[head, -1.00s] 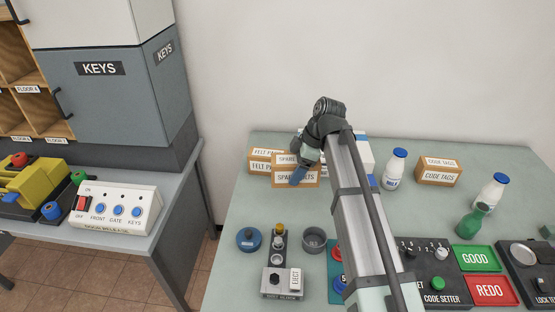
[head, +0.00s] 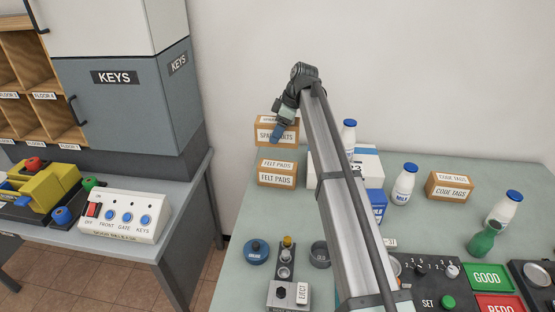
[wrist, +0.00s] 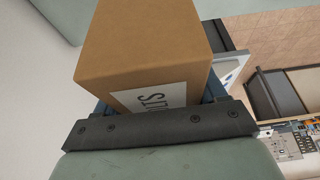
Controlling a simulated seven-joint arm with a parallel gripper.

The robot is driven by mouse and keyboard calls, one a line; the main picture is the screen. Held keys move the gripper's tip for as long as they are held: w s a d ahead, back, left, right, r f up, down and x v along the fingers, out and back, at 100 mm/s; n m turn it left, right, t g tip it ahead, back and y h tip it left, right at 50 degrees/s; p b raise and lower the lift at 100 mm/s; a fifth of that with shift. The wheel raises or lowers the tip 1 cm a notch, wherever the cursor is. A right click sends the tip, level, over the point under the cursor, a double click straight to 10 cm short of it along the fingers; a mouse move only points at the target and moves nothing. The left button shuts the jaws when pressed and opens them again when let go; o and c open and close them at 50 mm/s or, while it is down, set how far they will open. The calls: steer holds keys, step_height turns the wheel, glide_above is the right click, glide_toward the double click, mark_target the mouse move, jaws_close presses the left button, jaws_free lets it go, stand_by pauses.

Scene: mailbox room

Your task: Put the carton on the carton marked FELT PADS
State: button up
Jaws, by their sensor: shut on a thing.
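The exact height between the two cartons is hard to tell.
A white box (head: 368,163) stands right of the FELT PADS carton, with a bottle (head: 349,137) at it, partly behind my arm. A milk bottle (head: 404,184) and a CODE TAGS carton (head: 450,187) are farther right. A blue round tin (head: 257,252) is in front.

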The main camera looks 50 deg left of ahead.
mark_target(294, 122)
steer(key=shift+f, duration=4.55)
steer(key=shift+f, duration=0.1)
steer(key=o, duration=1.5)
steer(key=shift+c, duration=0.2)
steer(key=v, duration=1.2)
